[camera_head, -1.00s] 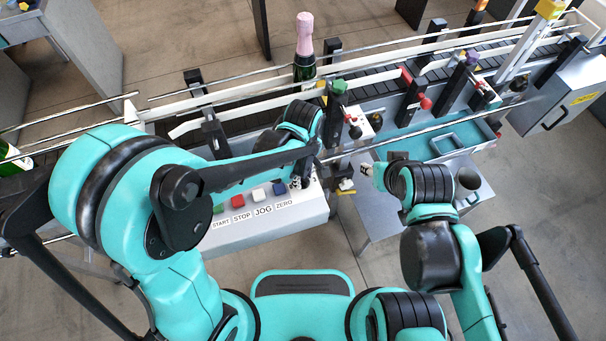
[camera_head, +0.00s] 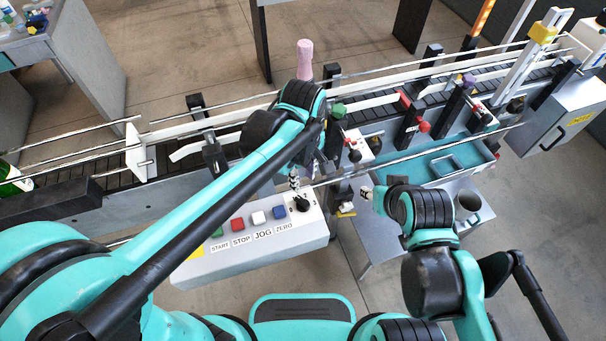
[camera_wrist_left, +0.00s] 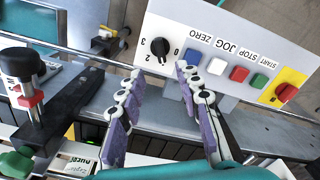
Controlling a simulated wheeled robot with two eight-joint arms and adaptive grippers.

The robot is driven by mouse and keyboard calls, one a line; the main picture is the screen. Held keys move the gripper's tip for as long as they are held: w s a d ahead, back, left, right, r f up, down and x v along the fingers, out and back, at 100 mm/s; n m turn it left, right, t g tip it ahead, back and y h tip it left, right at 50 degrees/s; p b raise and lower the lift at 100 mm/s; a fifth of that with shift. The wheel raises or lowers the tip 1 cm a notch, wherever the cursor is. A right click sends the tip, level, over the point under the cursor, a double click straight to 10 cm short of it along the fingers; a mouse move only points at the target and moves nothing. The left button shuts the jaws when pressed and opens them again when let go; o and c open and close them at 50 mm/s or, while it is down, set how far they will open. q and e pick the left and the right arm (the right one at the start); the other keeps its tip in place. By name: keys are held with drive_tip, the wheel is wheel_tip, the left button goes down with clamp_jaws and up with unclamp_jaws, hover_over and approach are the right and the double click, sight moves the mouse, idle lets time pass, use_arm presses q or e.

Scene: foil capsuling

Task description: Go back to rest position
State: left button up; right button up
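My left gripper (camera_head: 294,182) is over the far edge of the control panel (camera_head: 250,252), close to its black rotary knob (camera_head: 301,203). In the left wrist view its two purple-padded fingers (camera_wrist_left: 162,76) stand apart with nothing between them, and the knob (camera_wrist_left: 159,47) shows beyond the tips. My right gripper (camera_head: 368,193) is mostly hidden behind its own wrist; only a small pale tip shows, near the front of the machine. A bottle with pink foil (camera_head: 304,60) stands on the conveyor, its lower part hidden by my left arm.
The conveyor rails (camera_head: 420,75) cross the scene behind both arms. The panel carries START, STOP (camera_head: 237,224), JOG and ZERO buttons. A teal tray (camera_head: 440,165) and a grey cup (camera_head: 472,205) are at right. Another green bottle (camera_head: 12,180) is at far left.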

use_arm(q)
drive_tip(key=shift+r, duration=0.25)
idle(0.3)
drive_tip(key=s+a+m+t, duration=0.2)
drive_tip(key=a+m+t, duration=0.1)
drive_tip(key=a, duration=0.6)
drive_tip(key=s+a+r+m+t, duration=0.1)
drive_tip(key=s+a+m+t, duration=0.2)
drive_tip(key=a+m, duration=0.3)
drive_tip(key=a+t, duration=0.1)
drive_tip(key=a, duration=0.2)
drive_tip(key=shift+s+a+r+m, duration=0.15)
drive_tip(key=shift+s+r+m, duration=0.05)
drive_tip(key=shift+s+m, duration=0.1)
idle(0.9)
